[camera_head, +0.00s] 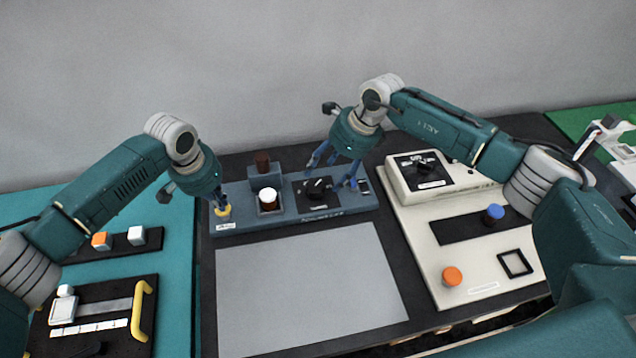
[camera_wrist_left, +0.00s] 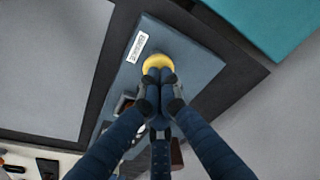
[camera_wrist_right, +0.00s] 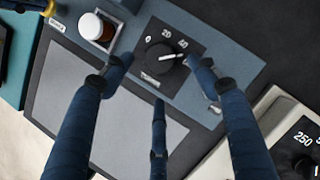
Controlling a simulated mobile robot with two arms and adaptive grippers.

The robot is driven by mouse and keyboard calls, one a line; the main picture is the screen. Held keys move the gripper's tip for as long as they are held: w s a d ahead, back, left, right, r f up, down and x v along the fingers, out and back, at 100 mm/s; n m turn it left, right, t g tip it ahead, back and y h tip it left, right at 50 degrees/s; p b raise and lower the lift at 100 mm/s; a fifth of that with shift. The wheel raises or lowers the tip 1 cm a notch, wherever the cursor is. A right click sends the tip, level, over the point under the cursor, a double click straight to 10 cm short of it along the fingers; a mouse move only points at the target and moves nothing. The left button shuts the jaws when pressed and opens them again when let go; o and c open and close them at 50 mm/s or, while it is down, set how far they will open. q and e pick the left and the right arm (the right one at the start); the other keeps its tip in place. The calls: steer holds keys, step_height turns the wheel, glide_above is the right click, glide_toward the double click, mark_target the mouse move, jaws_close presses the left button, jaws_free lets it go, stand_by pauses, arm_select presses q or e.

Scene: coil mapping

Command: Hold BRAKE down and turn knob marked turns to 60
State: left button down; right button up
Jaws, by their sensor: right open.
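The yellow button (camera_head: 222,212) sits at the left end of the blue-grey console (camera_head: 345,211), beside a white label too small to read. My left gripper (camera_head: 221,203) is over it; in the left wrist view its closed fingertips (camera_wrist_left: 160,77) meet on the button (camera_wrist_left: 156,61). How far it is pressed cannot be told. The black turns knob (camera_head: 317,188) is on a black dial plate. In the right wrist view the knob (camera_wrist_right: 160,58) has its white pointer just past the 40 mark. My right gripper (camera_wrist_right: 160,68) is open, its fingers spread around and above the knob.
A white-capped brown part (camera_head: 268,199) and a dark brown cylinder (camera_head: 262,162) stand between button and knob. A bare grey panel (camera_head: 305,285) lies in front. A cream console (camera_head: 415,230) with blue (camera_head: 493,213) and orange (camera_head: 452,276) knobs is at right; a teal station is at left.

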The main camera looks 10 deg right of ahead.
mark_target(316, 186)
steer(key=x, duration=0.7)
steer(key=shift+r, duration=0.1)
